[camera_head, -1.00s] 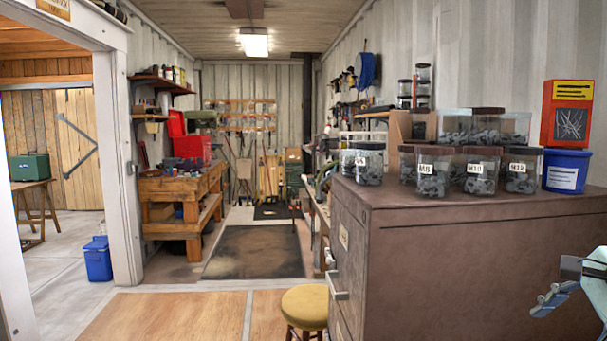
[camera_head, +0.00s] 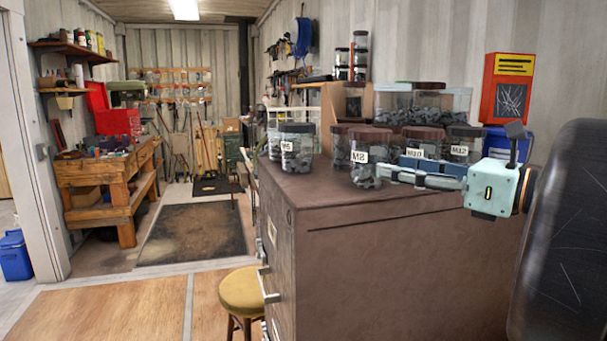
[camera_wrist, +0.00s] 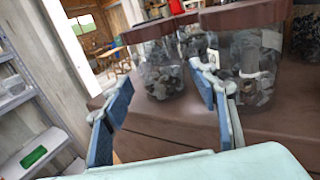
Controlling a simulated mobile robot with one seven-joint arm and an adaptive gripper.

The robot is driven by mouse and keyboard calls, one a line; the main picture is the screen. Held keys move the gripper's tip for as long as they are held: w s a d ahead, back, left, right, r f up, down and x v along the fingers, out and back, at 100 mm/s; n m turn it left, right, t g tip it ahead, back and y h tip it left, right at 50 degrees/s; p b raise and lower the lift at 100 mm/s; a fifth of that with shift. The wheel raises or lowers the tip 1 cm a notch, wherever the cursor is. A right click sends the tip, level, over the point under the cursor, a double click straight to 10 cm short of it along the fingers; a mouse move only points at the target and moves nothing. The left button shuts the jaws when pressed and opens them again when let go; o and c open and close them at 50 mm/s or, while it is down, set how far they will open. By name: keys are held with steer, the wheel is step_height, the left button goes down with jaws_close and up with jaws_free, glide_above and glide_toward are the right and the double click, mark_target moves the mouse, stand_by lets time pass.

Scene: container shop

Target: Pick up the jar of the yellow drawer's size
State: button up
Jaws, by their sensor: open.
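Clear jars with brown lids and grey contents stand on the brown cabinet (camera_head: 400,215). I cannot tell contact. No yellow drawer shows.
More jars (camera_head: 392,103) are stacked behind the front row. A yellow-topped stool (camera_head: 247,292) stands left of the cabinet. The wooden floor (camera_head: 110,310) there is clear.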

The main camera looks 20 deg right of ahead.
mark_target(368, 160)
steer(key=shift+x, duration=3.5)
steer(key=shift+r, duration=0.15)
steer(key=shift+c, duration=0.2)
steer(key=c, duration=1.1)
steer(key=shift+r, duration=0.1)
